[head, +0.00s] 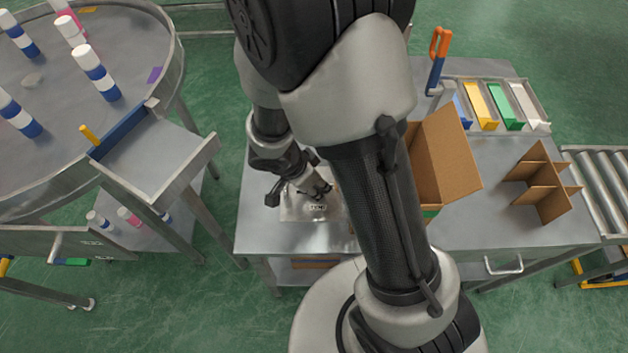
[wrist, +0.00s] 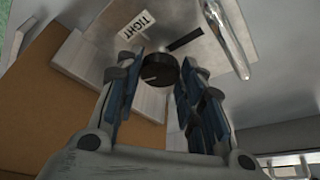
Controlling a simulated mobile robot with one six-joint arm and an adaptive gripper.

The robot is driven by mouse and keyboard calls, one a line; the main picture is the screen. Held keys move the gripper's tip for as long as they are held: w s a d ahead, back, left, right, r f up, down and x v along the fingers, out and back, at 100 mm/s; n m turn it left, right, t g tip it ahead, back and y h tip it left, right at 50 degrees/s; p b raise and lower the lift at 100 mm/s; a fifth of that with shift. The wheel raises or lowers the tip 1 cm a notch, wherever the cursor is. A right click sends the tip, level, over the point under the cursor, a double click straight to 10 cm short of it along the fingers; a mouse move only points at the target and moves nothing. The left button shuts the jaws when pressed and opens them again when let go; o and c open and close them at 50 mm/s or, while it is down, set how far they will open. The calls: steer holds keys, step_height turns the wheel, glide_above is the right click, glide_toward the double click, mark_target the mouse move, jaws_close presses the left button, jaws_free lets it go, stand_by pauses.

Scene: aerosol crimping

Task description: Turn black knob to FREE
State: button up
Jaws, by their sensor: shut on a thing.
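The black knob (wrist: 159,70) shows in the wrist view, round and dark, with a thin light mark on its face. It sits on a grey metal plate (wrist: 205,52) beside a white label reading TIGHT (wrist: 138,24). No FREE label is readable. My gripper (wrist: 162,76) has its two blue-padded fingers on either side of the knob, shut on it. In the head view my gripper (head: 318,190) is low over the plate on the metal table; the knob is hidden there, and a small label (head: 317,207) is too small to read.
A dark strip (wrist: 185,40) and a shiny metal bar (wrist: 229,40) lie beside the knob. An open cardboard box (head: 447,160) and a cardboard divider (head: 541,183) stand on the table at right. A round table (head: 55,130) with several bottles is at left.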

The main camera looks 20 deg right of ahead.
steer(key=shift+s+n+t+y, duration=0.15)
steer(key=shift+n+t+y, duration=0.2)
steer(key=shift+n, duration=0.85)
steer(key=shift+d+n, duration=0.1)
steer(key=shift+n, duration=0.2)
steer(key=o, duration=1.1)
steer(key=shift+c, duration=0.2)
steer(key=v, duration=1.2)
steer(key=shift+s, duration=0.1)
